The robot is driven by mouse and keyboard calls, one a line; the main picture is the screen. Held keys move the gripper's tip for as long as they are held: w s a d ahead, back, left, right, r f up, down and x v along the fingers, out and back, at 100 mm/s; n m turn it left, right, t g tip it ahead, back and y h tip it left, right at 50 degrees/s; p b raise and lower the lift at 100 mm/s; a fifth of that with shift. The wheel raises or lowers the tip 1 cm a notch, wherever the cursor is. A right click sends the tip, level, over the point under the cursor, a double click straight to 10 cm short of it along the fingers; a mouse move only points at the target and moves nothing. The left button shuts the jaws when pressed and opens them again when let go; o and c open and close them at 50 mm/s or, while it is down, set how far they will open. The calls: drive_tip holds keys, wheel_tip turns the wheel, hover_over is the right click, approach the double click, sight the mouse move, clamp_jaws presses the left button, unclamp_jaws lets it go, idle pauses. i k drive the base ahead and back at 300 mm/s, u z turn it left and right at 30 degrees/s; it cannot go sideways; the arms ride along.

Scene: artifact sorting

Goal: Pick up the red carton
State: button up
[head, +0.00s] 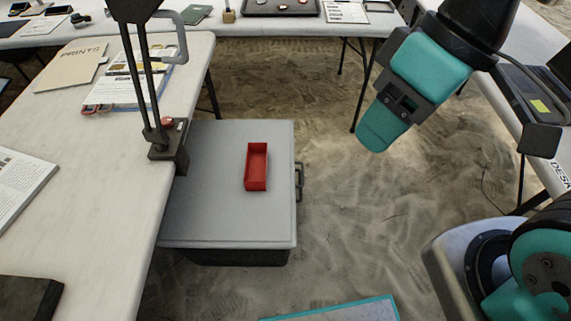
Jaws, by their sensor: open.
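The red carton (256,167) is a small, open-topped rectangular box. It stands on the grey lid of a low case (215,215), right of the lid's middle, and it looks empty from here. My gripper (382,128) is the teal and dark end of my arm at the upper right. It is open, hangs over the sandy floor to the right of the case, and is well apart from the carton. The gap between its fingers is hard to make out from this angle.
A white table (130,190) with papers runs along the left. A clamped dark stand (168,150) rises at its edge, close left of the carton. A handle (299,182) sticks out of the case's right side. Sandy floor (345,215) is open to the right.

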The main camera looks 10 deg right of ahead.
sight(255, 174)
drive_tip(key=u, duration=2.5)
drive_tip(key=k, duration=1.05)
drive_tip(key=z, duration=1.8)
